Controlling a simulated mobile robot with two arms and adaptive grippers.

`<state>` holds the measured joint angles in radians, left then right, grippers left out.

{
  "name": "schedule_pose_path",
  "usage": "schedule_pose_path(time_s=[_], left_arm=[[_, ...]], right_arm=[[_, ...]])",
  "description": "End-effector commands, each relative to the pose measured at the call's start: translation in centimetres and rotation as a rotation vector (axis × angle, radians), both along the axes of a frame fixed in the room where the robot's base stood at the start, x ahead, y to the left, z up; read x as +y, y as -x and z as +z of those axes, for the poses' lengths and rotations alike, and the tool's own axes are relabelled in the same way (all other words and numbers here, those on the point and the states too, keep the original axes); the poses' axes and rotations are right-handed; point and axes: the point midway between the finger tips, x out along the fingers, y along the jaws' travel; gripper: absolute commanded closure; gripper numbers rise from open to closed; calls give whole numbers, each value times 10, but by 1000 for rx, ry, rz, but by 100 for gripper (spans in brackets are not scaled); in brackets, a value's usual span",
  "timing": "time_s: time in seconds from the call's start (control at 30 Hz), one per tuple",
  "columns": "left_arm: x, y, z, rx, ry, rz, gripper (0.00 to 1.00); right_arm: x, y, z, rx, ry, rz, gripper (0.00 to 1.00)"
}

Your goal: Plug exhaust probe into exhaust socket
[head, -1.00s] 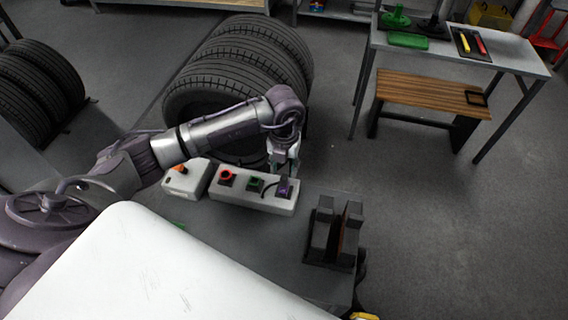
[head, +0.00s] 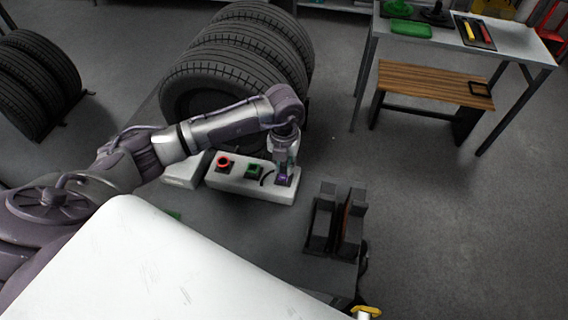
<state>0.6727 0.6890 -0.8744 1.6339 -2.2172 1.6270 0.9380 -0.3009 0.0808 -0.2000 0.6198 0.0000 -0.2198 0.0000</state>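A long white box (head: 240,188) stands on the grey bench and carries a red round fitting (head: 224,163), a green square fitting (head: 254,171) and a purple part (head: 283,179) at its right end. A short black cable (head: 267,178) curves beside the purple part. My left gripper (head: 284,168) points down directly over the purple part, very close to it or touching. Its fingers are too small to show whether they hold anything. I cannot tell which of these is the exhaust probe and which is the socket. My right gripper is out of view.
A second white box (head: 186,172) is partly behind my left arm. A dark two-jawed stand (head: 337,220) is on the right of the grey bench (head: 240,240). Large tyres (head: 240,65) stand behind the boxes. A wooden-topped bench (head: 435,84) and a table (head: 520,45) are farther back.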

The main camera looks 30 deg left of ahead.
Motion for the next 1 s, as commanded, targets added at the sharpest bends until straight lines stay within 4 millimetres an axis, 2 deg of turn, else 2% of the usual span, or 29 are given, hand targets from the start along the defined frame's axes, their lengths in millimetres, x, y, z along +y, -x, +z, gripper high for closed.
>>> schedule_pose_path(time_s=[0.07, 1.0], left_arm=[[0, 0, 0, 0, 0, 0, 100], [0, 0, 12, 0, 0, 0, 100]], right_arm=[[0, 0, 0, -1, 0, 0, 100], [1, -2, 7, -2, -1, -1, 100]])
